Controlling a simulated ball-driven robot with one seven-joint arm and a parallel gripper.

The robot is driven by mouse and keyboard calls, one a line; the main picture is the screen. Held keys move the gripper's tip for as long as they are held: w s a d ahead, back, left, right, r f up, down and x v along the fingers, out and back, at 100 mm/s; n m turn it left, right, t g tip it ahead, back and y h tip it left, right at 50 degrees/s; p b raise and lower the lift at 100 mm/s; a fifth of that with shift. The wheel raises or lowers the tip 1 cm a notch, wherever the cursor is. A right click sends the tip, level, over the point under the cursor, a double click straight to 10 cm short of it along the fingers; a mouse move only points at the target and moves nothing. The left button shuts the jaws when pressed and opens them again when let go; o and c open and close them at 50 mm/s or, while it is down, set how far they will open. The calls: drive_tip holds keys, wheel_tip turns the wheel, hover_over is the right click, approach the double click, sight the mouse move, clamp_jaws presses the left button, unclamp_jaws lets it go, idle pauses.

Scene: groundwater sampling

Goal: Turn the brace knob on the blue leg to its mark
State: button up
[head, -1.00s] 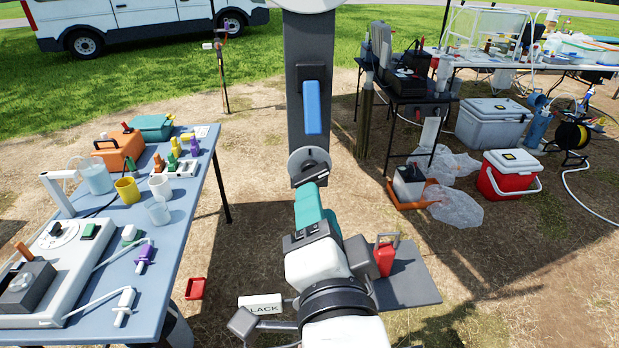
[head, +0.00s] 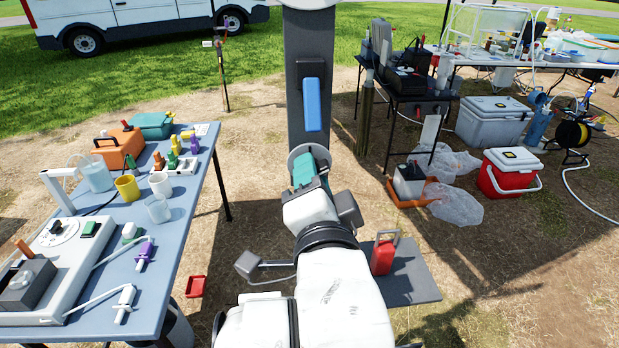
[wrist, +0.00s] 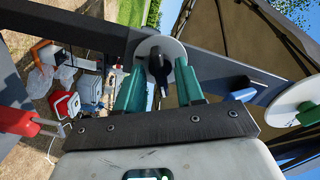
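A dark knob (wrist: 160,68) sits on a pale round disc (wrist: 150,50), which is fixed to a dark upright leg (head: 306,115). In the head view the disc (head: 296,155) shows low on the leg, mostly behind my gripper. A blue bar (head: 312,104) is mounted on the leg above it. My gripper (wrist: 159,82) has two teal fingers, one on each side of the knob, with gaps that look clear. It is open at the disc in the head view (head: 307,165). I cannot make out a mark on the disc.
A second white disc with a green part (wrist: 290,105) is at the right of the wrist view. A blue-grey table (head: 195,222) with cups and devices stands left. A red can (head: 383,256) stands on a grey plate (head: 415,283) near my arm. A red-and-white cooler (head: 508,180) is right.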

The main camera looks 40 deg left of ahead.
clamp_jaws()
drive_tip(key=shift+f+m+b, duration=0.1)
drive_tip(key=shift+m+b, duration=4.25)
drive_tip(key=shift+m, duration=4.85)
drive_tip(key=m+b, duration=0.2)
drive_tip(key=m, duration=0.3)
drive_tip(key=shift+o, duration=0.7)
unclamp_jaws()
drive_tip(key=shift+d, duration=0.1)
